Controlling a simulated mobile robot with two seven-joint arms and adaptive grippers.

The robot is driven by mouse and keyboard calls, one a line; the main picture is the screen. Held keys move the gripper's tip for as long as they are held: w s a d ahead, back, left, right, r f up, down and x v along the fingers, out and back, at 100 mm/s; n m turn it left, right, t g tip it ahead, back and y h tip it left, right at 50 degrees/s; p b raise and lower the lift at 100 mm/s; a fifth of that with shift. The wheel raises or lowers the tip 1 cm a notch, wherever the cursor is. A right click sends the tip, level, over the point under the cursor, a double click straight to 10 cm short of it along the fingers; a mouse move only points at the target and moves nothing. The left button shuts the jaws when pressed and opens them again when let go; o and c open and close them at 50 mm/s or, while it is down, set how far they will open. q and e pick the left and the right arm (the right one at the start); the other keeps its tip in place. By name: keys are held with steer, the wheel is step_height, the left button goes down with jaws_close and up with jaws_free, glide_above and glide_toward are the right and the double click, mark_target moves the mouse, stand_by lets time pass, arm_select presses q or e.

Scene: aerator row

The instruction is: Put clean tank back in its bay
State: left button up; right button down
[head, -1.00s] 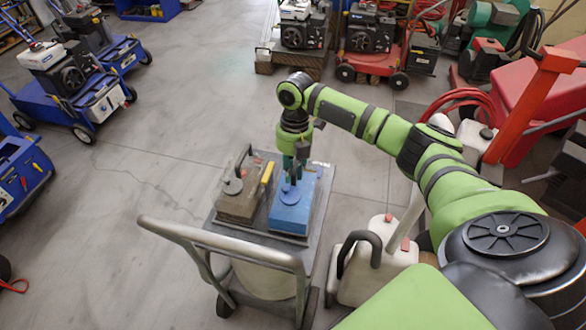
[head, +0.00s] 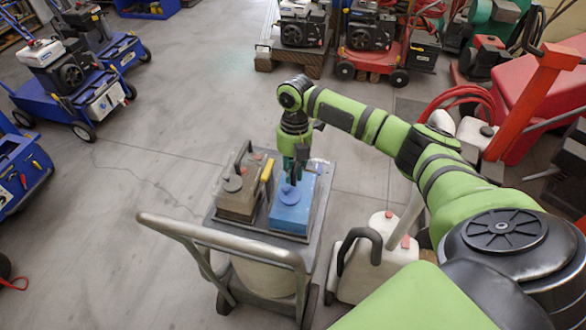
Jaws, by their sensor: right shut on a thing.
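A blue tank (head: 291,212) with a round blue cap sits on the right half of a grey cart's top tray (head: 240,228). A brown tank (head: 237,205) with a dark handle and a round grey-blue cap stands beside it on the left. My right gripper (head: 294,178) points down at the top of the blue tank, behind its cap, and is shut on it. The fingers partly hide the grip point. I cannot tell whether the tank is lifted off the tray. My left gripper is not in view.
The cart's push handle (head: 215,238) curves in front of the tray. A cream canister (head: 378,262) with a black handle stands close to its right. Blue wheeled machines (head: 75,100) are at left, red ones (head: 372,62) at the back. The floor left of the cart is clear.

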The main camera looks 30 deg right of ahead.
steer(key=shift+w, duration=0.15)
steer(key=c, duration=1)
jaws_free()
steer(key=shift+c, duration=0.2)
steer(key=shift+s+a, duration=0.1)
steer(key=shift+s, duration=0.1)
